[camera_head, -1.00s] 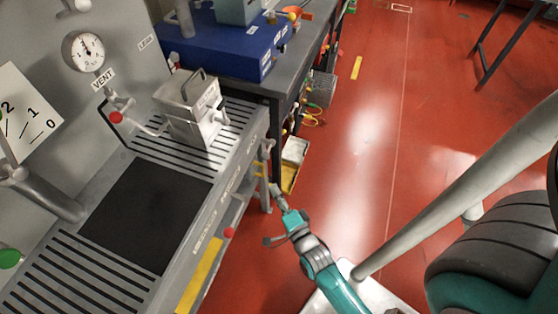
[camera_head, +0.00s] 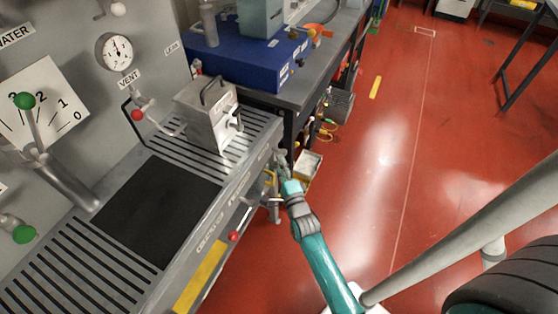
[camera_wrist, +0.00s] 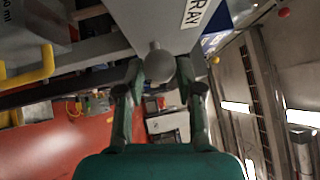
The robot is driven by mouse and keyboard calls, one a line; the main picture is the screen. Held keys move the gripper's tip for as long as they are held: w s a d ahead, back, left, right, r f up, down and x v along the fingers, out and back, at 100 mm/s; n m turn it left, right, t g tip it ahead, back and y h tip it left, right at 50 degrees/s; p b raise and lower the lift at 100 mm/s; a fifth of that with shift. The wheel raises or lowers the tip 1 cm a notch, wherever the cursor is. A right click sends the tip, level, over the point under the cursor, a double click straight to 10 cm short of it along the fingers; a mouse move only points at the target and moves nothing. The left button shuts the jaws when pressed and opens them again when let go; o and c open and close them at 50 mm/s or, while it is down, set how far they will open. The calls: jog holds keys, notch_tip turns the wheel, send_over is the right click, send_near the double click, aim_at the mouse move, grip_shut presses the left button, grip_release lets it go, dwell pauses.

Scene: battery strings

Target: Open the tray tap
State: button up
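In the wrist view a grey ball knob (camera_wrist: 159,62), which looks like the tray tap's handle end, sits below the bench front. Beside it is a label (camera_wrist: 197,12) of which "RAY" can be read. My gripper (camera_wrist: 160,74) has its two fingers apart, one on each side of the knob. Small gaps seem to show between knob and fingers. In the head view my gripper (camera_head: 282,160) is at the front edge of the slotted bench (camera_head: 262,130), near its far right end. The tap itself is hidden or too small to tell there.
A red knob (camera_head: 235,236) sticks out from the bench front to the left of my gripper. A yellow handle (camera_wrist: 38,66) shows at left in the wrist view.

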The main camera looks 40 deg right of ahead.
jog(key=shift+x, duration=1)
grip_shut()
